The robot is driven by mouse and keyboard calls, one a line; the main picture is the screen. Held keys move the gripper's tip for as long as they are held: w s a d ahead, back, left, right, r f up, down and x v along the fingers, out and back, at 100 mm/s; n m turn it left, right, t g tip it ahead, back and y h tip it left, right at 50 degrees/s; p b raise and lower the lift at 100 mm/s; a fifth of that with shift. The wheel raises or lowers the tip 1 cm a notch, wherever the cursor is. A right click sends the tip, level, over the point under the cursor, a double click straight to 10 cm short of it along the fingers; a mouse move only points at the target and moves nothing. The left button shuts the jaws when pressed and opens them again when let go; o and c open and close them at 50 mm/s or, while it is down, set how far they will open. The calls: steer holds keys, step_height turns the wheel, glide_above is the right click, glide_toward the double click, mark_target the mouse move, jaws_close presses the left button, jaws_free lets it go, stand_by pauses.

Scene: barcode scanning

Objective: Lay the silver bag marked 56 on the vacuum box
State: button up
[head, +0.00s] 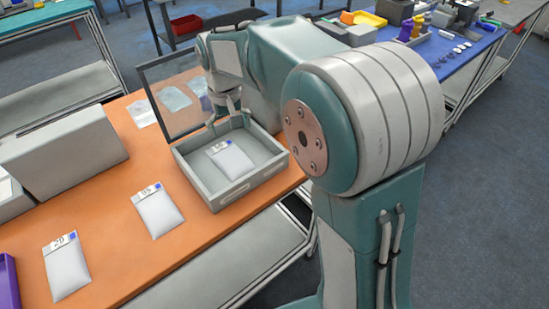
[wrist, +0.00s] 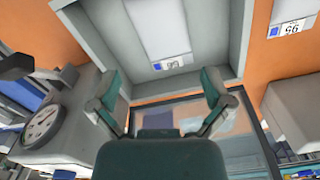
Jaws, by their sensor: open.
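The vacuum box (head: 199,187), a grey open box with a clear framed lid raised behind it, stands on the orange table. A silver bag (head: 229,158) lies flat inside it; its label is too small to read surely. The wrist view shows this bag (wrist: 177,25) ahead of the fingers. Another silver bag (head: 158,214) lies on the table left of the box; its label appears to read 56. It also shows in the wrist view (wrist: 291,9), label upside down. My gripper (head: 229,119) is open and empty over the box's far side, apart from the bags.
A third silver bag (head: 68,272) lies at the front left, beside a purple bin (head: 7,283). A large grey box (head: 62,152) stands at the left. A blue-topped table (head: 450,50) stands at the back right.

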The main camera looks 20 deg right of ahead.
steer(key=s+d+r+t, duration=0.2)
steer(key=s+d+r, duration=0.1)
steer(key=s, duration=0.3)
steer(key=s+d+r+t, duration=0.1)
steer(key=s+d+r, duration=0.25)
steer(key=s, duration=0.35)
steer(key=s+d+f+m+t, duration=0.1)
steer(key=s+d+f+t, duration=0.1)
steer(key=s, duration=0.9)
steer(key=shift+d+m+t, duration=0.3)
steer(key=shift+d, duration=0.35)
